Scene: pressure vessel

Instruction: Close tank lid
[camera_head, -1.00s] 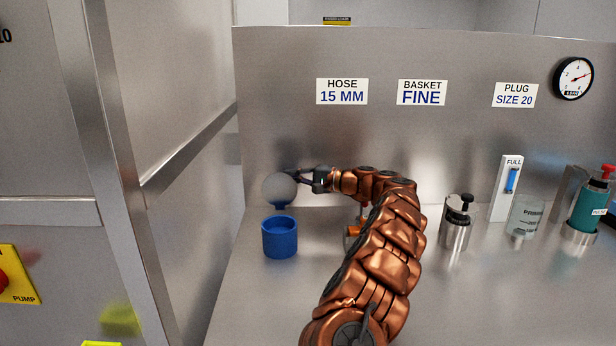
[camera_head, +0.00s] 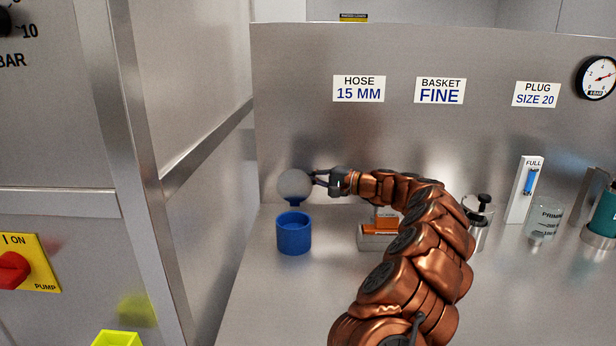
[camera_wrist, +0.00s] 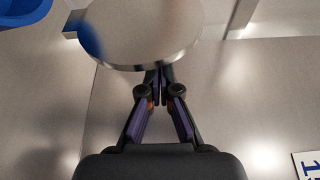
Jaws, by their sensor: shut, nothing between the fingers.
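The blue tank (camera_head: 294,234) stands on the steel bench, left of my arm; part of its blue wall shows in the wrist view (camera_wrist: 22,14). Its round grey lid (camera_head: 294,184) stands upright, open, above the back of the rim. In the wrist view the lid (camera_wrist: 140,30) is a large disc just beyond my fingertips, and its edge partly hides them. My gripper (camera_head: 313,178) is shut and empty at the lid's right edge, with its tips by the upper right side. I cannot tell whether they touch the lid.
An orange-topped block (camera_head: 378,228) sits right of the tank, partly behind my arm. A steel pump bottle (camera_head: 478,215), a level gauge (camera_head: 526,190) and a clear beaker (camera_head: 544,224) stand farther right. A steel wall (camera_head: 345,140) rises behind; the bench before the tank is clear.

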